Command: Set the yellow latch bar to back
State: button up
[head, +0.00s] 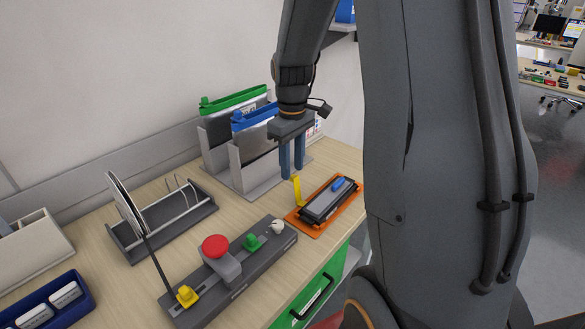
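A yellow upright bar (297,191) stands at the left end of a black device (327,203) on an orange tray (301,224). It looks like the latch bar, and it tilts slightly. My gripper (292,175) points down just above it, its two blue fingers apart with a narrow gap and nothing seen between them. The fingertips are near the bar's top; I cannot tell whether they touch it. A second yellow piece, a block (187,295), sits at the near end of a grey control box, by a long dark rod.
The grey control box (207,303) carries a red button (214,247), a green knob (252,242) and a white knob (277,227). Grey holders with a green-topped (233,98) and a blue-topped (254,118) cassette stand behind my gripper. A dark rack (129,247) is at left.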

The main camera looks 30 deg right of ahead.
jog(key=shift+f, duration=0.95)
jog(key=shift+c, duration=0.2)
